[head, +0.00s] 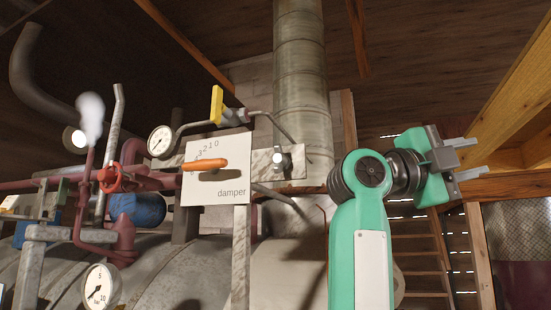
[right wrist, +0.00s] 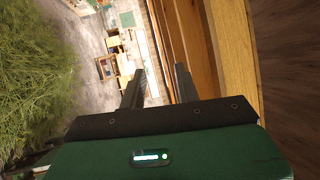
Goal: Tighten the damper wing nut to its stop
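The white damper plate (head: 215,185) stands in the middle of the head view, with a number scale and the word "damper". An orange handle (head: 205,165) lies nearly level across it. Just right of the plate, a small metal fitting that looks like the wing nut (head: 280,158) sits on a grey flat bar (head: 298,164). My right gripper (head: 480,157) is well to the right of it, pointing right and away from it. Its two fingers are apart with nothing between them, as the right wrist view (right wrist: 160,80) also shows. My left gripper is not in view.
A tall flue pipe (head: 301,70) rises behind the bar. Left of the plate are a red valve wheel (head: 112,178), a gauge (head: 160,141) and pipes. A yellow handle (head: 217,104) stands above the plate. Timber beams (head: 510,85) are close to my right gripper.

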